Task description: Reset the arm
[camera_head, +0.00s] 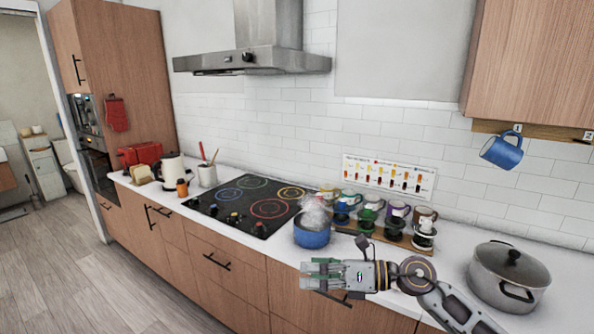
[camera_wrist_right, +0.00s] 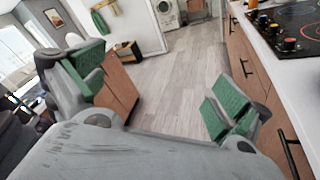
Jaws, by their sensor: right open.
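My right gripper (camera_head: 322,274) reaches in from the lower right in the head view, in front of the counter's drawers. Its fingers point left. In the right wrist view my right gripper (camera_wrist_right: 155,95) shows two green-padded fingers spread wide, with nothing between them but the floor beyond. My left gripper is in neither view.
The counter (camera_head: 458,250) runs behind my arm. A blue pot (camera_head: 312,238) steams near the black cooktop (camera_head: 240,207). A lidded steel pot (camera_head: 508,277) stands at right. A blue mug (camera_head: 502,151) hangs at upper right. The floor (camera_head: 90,290) at left is clear.

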